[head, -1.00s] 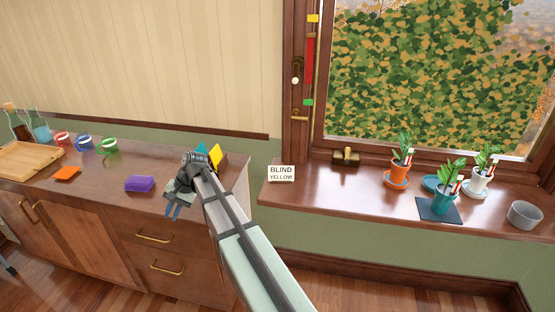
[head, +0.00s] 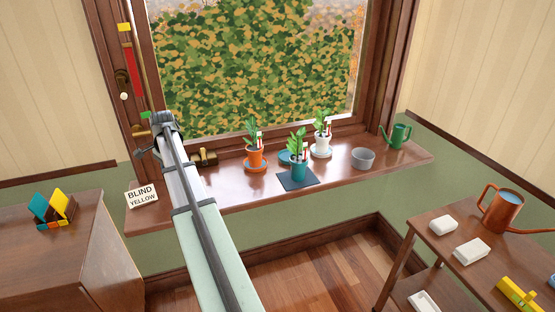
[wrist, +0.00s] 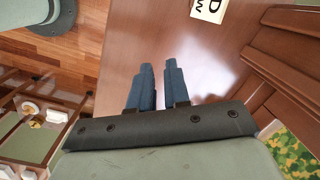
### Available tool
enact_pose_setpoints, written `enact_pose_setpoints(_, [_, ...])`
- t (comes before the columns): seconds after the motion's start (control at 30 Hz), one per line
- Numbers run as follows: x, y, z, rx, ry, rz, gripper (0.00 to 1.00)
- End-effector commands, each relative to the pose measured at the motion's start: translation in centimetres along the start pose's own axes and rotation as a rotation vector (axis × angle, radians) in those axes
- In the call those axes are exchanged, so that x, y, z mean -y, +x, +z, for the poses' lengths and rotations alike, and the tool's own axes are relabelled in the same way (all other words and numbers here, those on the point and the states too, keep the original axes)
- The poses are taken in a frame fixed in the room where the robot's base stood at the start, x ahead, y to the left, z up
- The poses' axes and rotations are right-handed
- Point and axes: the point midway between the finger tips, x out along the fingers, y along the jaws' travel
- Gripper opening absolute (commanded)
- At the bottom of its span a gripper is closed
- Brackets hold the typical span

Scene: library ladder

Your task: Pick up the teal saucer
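The teal saucer (head: 285,157) lies on the wooden windowsill (head: 225,182), between the orange pot and the white pot. The teal pot (head: 299,171) in front of it hides part of it, and it looks empty. The teal pot holds a plant and stands on a dark square mat (head: 283,183). My gripper (head: 143,153) is over the left end of the sill, well left of the saucer. In the wrist view its two blue fingers (wrist: 158,67) are a little apart with bare sill visible between them. The saucer does not show in the wrist view.
A grey bowl (head: 363,158) and green watering can (head: 397,136) are to the right. A brass block (head: 204,159) and a sign (head: 142,195) are near my arm.

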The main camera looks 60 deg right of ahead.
Motion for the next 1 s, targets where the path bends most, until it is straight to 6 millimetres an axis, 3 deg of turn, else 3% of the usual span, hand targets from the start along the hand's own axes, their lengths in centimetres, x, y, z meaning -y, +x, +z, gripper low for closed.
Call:
enact_pose_setpoints(0.03, [-0.9, -0.9, -2.8, -0.021, 0.069, 0.006, 0.17])
enact_pose_setpoints(0.3, [-6.1, -4.6, -15.5, -0.116, 0.435, 0.018, 0.17])
enact_pose_setpoints(0.7, [-13.8, -7.5, -33.7, -0.196, 0.989, -0.083, 0.17])
enact_pose_setpoints(0.83, [-16.0, -8.0, -37.8, -0.209, 1.117, -0.119, 0.17])
enact_pose_setpoints(1.0, [-17.7, -8.3, -40.4, -0.218, 1.205, -0.144, 0.17])
